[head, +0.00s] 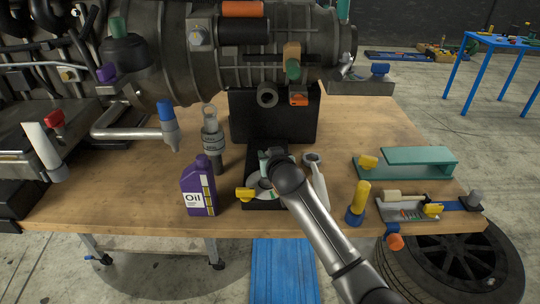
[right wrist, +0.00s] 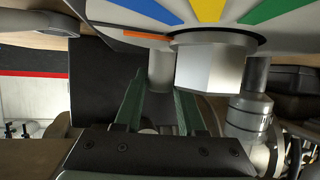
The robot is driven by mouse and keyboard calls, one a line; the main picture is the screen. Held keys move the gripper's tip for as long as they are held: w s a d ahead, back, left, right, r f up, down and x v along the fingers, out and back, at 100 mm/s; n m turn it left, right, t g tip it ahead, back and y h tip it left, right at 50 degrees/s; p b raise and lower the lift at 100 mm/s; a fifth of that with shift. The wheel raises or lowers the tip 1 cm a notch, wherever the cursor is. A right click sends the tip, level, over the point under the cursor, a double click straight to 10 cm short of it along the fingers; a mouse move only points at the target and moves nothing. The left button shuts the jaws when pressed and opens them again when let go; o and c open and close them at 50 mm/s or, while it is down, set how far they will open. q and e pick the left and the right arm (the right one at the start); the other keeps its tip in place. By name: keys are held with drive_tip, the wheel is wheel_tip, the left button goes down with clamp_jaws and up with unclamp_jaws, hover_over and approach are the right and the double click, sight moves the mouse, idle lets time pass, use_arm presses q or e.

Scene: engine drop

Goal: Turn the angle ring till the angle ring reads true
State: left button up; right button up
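The angle ring (head: 262,188) shows in the head view as a pale disc on a dark stand on the workbench, partly hidden by my right wrist. In the right wrist view the ring (right wrist: 240,14) spans the top, a white disc with blue, yellow and green sectors. A silver faceted hub (right wrist: 210,68) and an orange strip (right wrist: 147,35) sit at its underside. My right gripper (right wrist: 160,98) has its two green fingers apart, with a grey post (right wrist: 160,70) seen between them; contact cannot be told. It also shows at the ring in the head view (head: 266,160). My left gripper is not visible.
A large engine (head: 225,55) hangs over the workbench (head: 325,215). A purple oil bottle (head: 198,188) and grey cylinder (head: 212,140) stand left of the ring.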

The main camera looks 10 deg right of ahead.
drive_tip(key=o, duration=0.3)
drive_tip(key=shift+o, duration=0.2)
drive_tip(key=v, duration=1.2)
drive_tip(key=shift+s, duration=0.3)
